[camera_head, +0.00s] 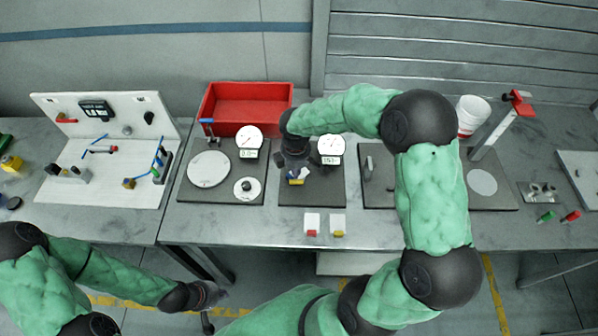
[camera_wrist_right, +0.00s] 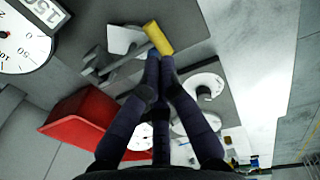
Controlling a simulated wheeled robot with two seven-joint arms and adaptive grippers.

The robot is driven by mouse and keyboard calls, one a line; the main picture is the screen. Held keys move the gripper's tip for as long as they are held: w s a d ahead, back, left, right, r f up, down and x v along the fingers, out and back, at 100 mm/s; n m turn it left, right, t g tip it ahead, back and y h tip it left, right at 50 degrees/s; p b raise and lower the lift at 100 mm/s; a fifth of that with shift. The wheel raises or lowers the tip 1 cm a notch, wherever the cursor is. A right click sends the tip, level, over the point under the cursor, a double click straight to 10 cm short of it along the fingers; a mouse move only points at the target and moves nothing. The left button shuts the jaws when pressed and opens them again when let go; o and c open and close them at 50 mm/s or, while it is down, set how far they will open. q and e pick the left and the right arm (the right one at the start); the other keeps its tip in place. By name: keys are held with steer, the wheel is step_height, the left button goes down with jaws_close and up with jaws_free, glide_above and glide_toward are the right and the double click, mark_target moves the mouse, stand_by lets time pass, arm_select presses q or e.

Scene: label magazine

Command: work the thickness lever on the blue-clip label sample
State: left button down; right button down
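My right gripper (camera_head: 293,168) is over the dark base plate (camera_head: 325,190) of the thickness gauge, beside its round white dial (camera_head: 331,147). In the right wrist view its fingertips (camera_wrist_right: 160,62) are together, close to the end of a yellow bar (camera_wrist_right: 157,38); I cannot tell whether they touch it. Beside the bar lie a white piece (camera_wrist_right: 124,38), possibly the label sample, and a grey lever-like part (camera_wrist_right: 98,62). A blue clip is not clear; a small blue and yellow patch (camera_head: 296,180) shows under the gripper. My left gripper (camera_head: 205,296) hangs low, off the table; its fingers are unclear.
A red bin (camera_head: 249,91) stands behind. Red-edged (camera_head: 312,224) and yellow-edged (camera_head: 338,225) white samples lie near the front edge. My right arm covers part of the right station (camera_head: 483,182).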

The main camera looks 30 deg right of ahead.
step_height(320, 180, up, 10)
steer(key=s+a, duration=0.1)
steer(key=shift+s+f, duration=0.25)
